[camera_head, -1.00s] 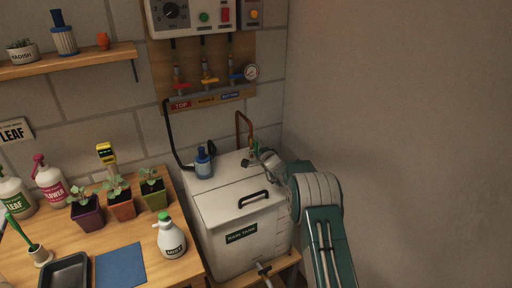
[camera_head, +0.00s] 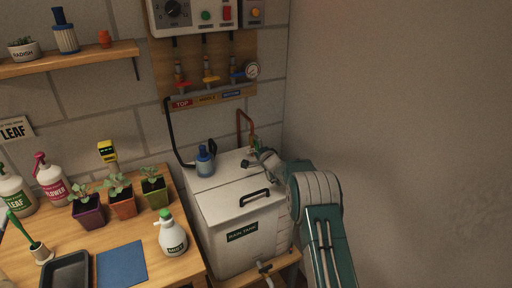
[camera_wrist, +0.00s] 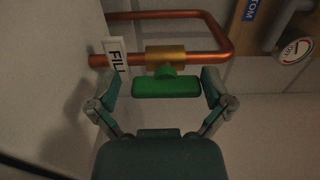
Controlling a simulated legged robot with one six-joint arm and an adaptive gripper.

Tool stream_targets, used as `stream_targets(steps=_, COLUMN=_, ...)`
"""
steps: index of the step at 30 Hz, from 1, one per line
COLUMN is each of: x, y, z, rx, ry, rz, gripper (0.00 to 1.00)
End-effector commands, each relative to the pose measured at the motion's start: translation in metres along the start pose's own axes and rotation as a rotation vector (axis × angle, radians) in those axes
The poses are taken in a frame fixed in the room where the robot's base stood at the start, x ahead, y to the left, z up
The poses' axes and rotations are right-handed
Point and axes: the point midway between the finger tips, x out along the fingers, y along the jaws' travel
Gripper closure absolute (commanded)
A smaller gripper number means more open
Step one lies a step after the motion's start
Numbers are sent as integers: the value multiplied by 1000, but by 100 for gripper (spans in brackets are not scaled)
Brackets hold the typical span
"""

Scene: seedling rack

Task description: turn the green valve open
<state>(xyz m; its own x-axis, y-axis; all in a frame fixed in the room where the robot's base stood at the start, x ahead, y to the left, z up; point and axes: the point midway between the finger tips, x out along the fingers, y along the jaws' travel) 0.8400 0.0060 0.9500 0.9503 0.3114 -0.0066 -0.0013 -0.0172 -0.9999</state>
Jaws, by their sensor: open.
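The green valve handle (camera_wrist: 167,87) is a short bar below a brass body (camera_wrist: 166,57) on a copper pipe (camera_wrist: 212,50) in the wrist view. It lies along the pipe's direction. My gripper (camera_wrist: 161,88) is open, with one finger at each end of the handle; I cannot tell whether either finger touches it. A white tag marked "FILL" (camera_wrist: 115,58) hangs on the pipe beside the left finger.
The white rain tank (camera_head: 245,225) stands below my arm, with a blue-capped bottle (camera_head: 204,162) on its lid. Red, yellow and blue valves sit on a wall manifold (camera_head: 215,97). A gauge (camera_wrist: 295,49) is at the wrist view's upper right. The right wall is bare.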

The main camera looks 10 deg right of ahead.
Motion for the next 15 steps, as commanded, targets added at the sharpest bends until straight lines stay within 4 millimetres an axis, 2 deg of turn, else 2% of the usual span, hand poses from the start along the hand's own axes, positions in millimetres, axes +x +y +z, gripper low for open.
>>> stream_targets(steps=5, x=-8, y=-1, z=-1, rx=0, ry=2, rz=0, gripper=0)
stream_targets(steps=15, x=-52, y=-1, z=0, rx=0, ry=1, rz=-1, gripper=0)
